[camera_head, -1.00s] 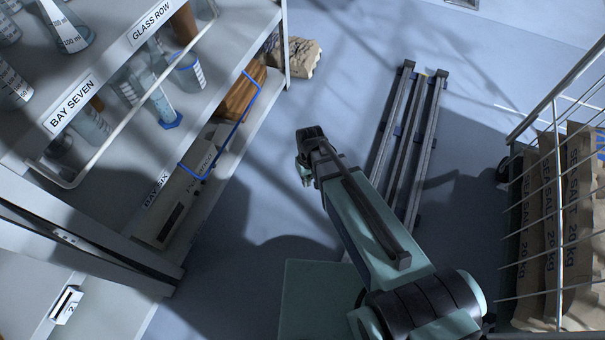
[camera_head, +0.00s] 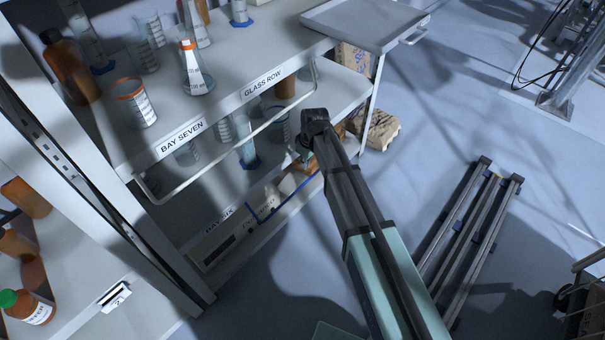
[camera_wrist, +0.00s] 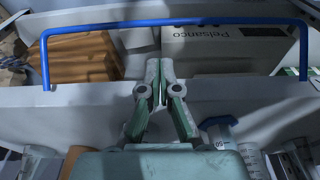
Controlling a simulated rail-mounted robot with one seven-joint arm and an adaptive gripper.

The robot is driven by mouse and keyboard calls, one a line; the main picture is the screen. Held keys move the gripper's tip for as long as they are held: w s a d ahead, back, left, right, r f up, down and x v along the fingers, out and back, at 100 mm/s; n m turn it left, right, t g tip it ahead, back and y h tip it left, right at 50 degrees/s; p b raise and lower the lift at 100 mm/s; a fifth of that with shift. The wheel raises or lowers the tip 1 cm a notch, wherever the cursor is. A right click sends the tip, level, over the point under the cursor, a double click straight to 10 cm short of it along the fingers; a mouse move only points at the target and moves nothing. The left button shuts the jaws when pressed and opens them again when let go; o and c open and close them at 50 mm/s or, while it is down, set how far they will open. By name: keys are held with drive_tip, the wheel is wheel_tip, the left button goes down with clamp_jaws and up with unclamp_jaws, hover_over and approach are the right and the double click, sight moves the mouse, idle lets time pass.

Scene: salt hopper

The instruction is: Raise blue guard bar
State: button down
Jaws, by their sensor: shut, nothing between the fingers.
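The blue guard bar (camera_head: 283,204) runs along the front of the lower bay at the shelf unit, below the glassware shelf. In the wrist view the bar (camera_wrist: 180,21) spans the top of the picture, with its two ends bent down. My gripper (camera_wrist: 160,63) is shut and empty. Its fingertips point toward the middle of the bar and appear apart from it. In the head view my gripper (camera_head: 304,154) is at the shelf front, near the bar's right end; my arm hides part of that area.
A white rail (camera_head: 235,143) fronts the glassware shelf above. Behind the bar are a Pelsanco box (camera_wrist: 235,48) and a brown crate (camera_wrist: 85,58). A dark slatted frame (camera_head: 470,225) lies on the floor at right. Open floor lies between it and the shelf.

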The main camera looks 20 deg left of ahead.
wheel_tip(320, 180, down, 10)
drive_tip(key=a+b, duration=0.1)
drive_tip(key=shift+w+a, duration=0.2)
